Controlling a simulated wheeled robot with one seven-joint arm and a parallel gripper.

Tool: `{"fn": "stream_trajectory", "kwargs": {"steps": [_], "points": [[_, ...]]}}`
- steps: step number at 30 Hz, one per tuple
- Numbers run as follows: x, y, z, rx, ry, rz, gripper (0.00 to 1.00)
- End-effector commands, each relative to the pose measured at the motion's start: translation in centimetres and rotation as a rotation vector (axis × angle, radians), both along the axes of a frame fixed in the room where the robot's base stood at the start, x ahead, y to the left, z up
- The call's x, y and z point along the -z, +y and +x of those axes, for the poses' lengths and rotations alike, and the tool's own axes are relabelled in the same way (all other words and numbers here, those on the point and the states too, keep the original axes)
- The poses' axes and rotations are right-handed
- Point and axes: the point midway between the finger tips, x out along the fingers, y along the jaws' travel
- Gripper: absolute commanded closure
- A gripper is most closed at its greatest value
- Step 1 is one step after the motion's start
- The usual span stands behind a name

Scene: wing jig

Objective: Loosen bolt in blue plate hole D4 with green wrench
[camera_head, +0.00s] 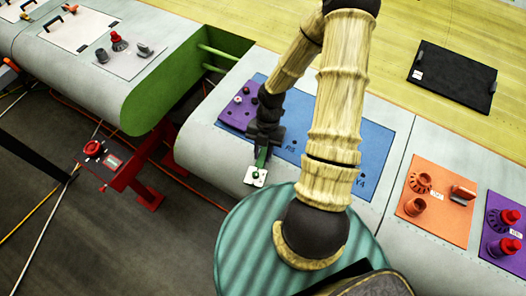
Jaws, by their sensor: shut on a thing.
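The blue plate (376,140) lies on the pale wing surface, partly hidden behind my arm. Only a short green length of the wrench shows below the jaws. A white square piece with a green round spot (256,176) is at its lower end, near the plate's front edge. Whether the wrench touches a bolt cannot be told.
A purple plate (226,117) with small knobs adjoins the blue plate's left end. Orange (432,226) and purple (490,251) panels with fittings lie at right. A black tray (453,76) lies at the back right. A green-walled gap (181,80) splits the wing at left.

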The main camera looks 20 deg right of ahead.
Motion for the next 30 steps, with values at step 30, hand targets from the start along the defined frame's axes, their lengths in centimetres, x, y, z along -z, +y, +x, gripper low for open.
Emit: {"fn": "stream_trajectory", "kwargs": {"steps": [30], "points": [[-5.4, 0.0, 0.0, 0.001, 0.0, 0.0, 1.0]]}}
